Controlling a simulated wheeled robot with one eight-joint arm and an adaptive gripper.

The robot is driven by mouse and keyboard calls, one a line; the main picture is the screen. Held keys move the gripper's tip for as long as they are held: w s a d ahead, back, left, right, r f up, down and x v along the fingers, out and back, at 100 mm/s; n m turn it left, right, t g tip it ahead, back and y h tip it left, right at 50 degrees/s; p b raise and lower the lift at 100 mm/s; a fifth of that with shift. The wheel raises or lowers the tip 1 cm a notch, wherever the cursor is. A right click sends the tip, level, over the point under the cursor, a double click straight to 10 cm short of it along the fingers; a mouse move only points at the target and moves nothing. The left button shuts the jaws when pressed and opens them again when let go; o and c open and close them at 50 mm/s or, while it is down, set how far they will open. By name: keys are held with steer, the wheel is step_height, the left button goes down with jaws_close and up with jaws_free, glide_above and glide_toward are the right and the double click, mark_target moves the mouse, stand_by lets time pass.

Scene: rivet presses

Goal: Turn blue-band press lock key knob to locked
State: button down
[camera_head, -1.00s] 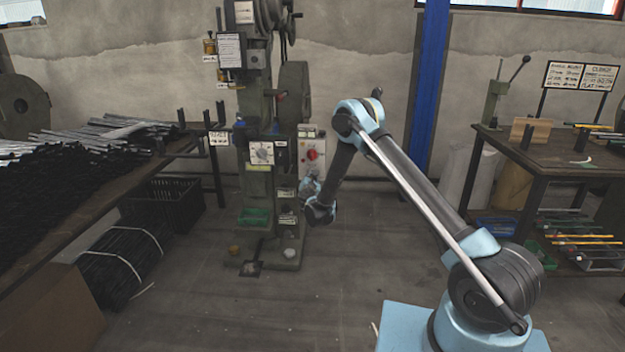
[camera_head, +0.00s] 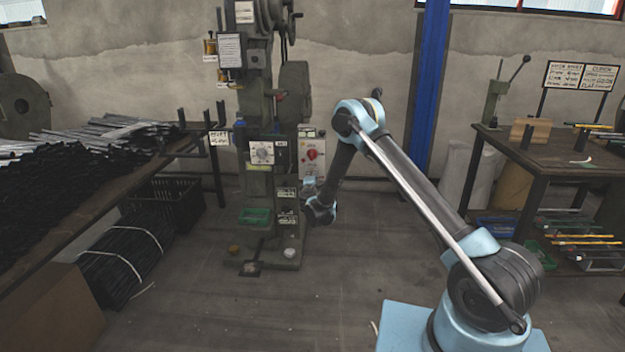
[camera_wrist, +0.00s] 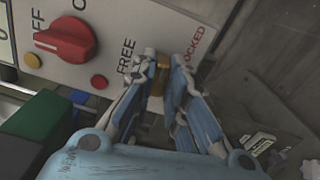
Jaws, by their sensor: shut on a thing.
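The press (camera_head: 262,160) stands in the middle of the head view, with its white control panel (camera_head: 309,165) on its right side. In the wrist view the panel (camera_wrist: 112,76) carries the words FREE and LOCKED. A small brass-coloured lock key knob (camera_wrist: 157,76) sits between those words. My gripper (camera_wrist: 163,62) is shut on this knob, with a finger on either side. The fingers hide much of the knob, so I cannot tell exactly where it points. In the head view my gripper is small and partly hidden by my wrist.
A large red switch (camera_wrist: 66,39) sits left of the knob, with a small red button (camera_wrist: 99,81) and an orange one (camera_wrist: 32,60) nearby. A green block (camera_wrist: 42,114) is at lower left. A workbench (camera_head: 545,165) stands at right; open floor lies between.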

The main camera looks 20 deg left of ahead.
steer(key=shift+d+f+m, duration=0.1)
steer(key=shift+d+m, duration=0.1)
steer(key=shift+m, duration=0.8)
steer(key=c, duration=1.6)
jaws_free()
steer(key=shift+w, duration=0.1)
steer(key=shift+a, duration=0.1)
steer(key=v, duration=1.2)
